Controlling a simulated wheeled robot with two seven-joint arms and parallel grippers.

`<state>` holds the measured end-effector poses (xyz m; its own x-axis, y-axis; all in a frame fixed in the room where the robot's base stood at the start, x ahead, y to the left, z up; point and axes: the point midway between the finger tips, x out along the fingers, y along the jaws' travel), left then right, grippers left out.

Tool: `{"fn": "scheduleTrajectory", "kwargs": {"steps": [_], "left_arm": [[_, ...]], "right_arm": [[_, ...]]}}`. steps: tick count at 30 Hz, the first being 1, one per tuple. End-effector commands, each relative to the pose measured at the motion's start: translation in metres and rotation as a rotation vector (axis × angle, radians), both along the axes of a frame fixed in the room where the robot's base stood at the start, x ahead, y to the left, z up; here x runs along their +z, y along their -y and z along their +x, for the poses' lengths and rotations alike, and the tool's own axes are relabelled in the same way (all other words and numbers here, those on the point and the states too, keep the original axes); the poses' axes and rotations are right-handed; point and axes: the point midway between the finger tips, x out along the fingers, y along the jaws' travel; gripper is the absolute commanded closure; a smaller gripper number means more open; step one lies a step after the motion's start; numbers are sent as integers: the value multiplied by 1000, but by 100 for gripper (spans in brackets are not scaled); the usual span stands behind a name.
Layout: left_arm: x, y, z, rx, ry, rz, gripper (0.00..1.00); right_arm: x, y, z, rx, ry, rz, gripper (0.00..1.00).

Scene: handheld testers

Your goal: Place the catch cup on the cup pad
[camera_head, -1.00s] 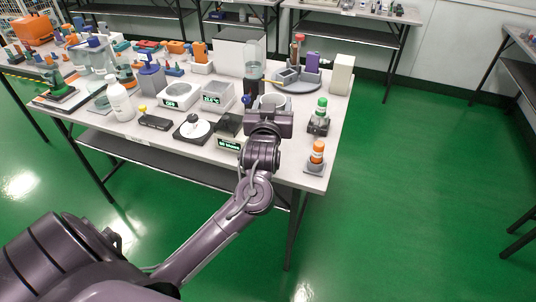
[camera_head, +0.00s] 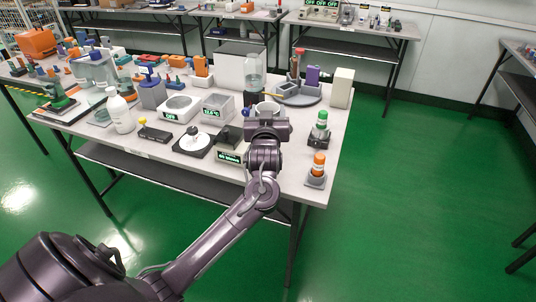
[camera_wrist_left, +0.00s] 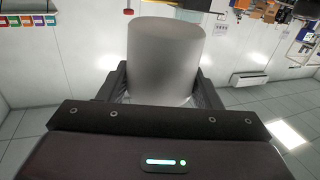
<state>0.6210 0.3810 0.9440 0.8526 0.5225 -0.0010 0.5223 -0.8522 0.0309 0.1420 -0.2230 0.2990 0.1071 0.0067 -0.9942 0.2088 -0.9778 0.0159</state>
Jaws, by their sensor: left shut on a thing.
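My left gripper (camera_head: 266,124) is shut on the catch cup (camera_head: 267,108), a pale open-topped cup, above the near right part of the table. In the left wrist view the cup (camera_wrist_left: 166,60) is a plain grey-white cylinder between the two fingers (camera_wrist_left: 160,88), and a wall and floor show behind it. I cannot tell for certain which thing is the cup pad; the gripper and forearm hide part of the table beneath them. A black base with a white disc (camera_head: 193,140) stands left of the gripper. My right gripper is not in view.
A clear bottle on a dark stand (camera_head: 253,72) stands just behind the cup. A display box (camera_head: 229,158) is close to the left of the wrist. A grey round tray (camera_head: 300,97) lies behind.

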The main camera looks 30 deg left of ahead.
Motion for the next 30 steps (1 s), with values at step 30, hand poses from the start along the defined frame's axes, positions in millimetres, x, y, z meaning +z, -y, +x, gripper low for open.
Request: {"fn": "scheduleTrajectory", "kwargs": {"steps": [30], "left_arm": [[-138, 1, 0, -1, 3, -1, 68]], "right_arm": [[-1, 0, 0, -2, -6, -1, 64]]}}
